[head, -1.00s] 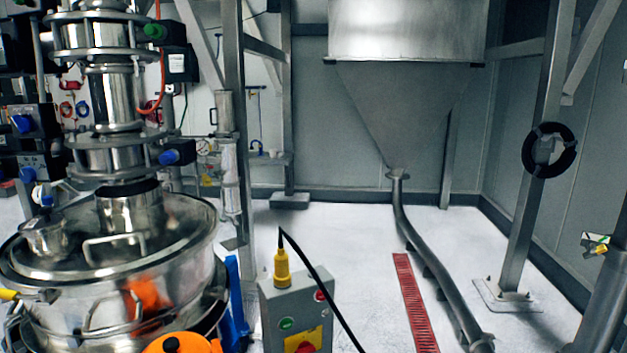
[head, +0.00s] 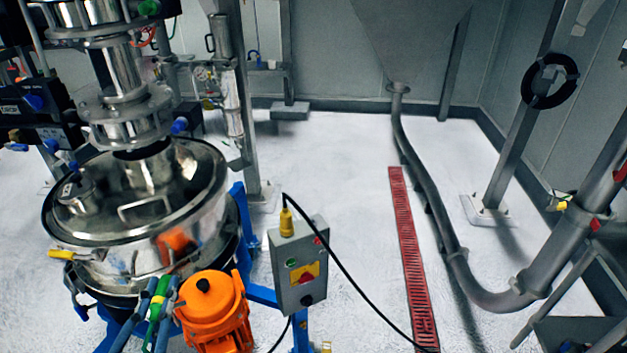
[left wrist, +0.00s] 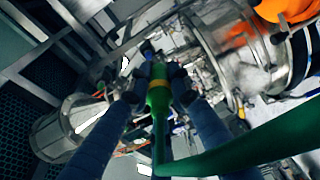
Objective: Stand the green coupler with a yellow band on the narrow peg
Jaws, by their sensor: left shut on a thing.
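The green coupler with a yellow band (left wrist: 158,98) is between the fingers of my left gripper (left wrist: 155,75), which is shut on it. In the head view the coupler (head: 157,303) shows small at the bottom left, with my left gripper (head: 160,290) around it, beside the orange motor. A thick green length (left wrist: 250,148) runs from below the coupler to the right edge of the left wrist view; I cannot tell if it is joined to it. I cannot make out the narrow peg. My right gripper is not in view.
A steel sifter (head: 135,215) stands at the left, with an orange motor (head: 213,308) at its lower front. A grey control box (head: 300,268) with a black cable stands right of it. A red floor grating (head: 412,260) and a grey pipe (head: 440,230) lie farther right. Open white floor lies between.

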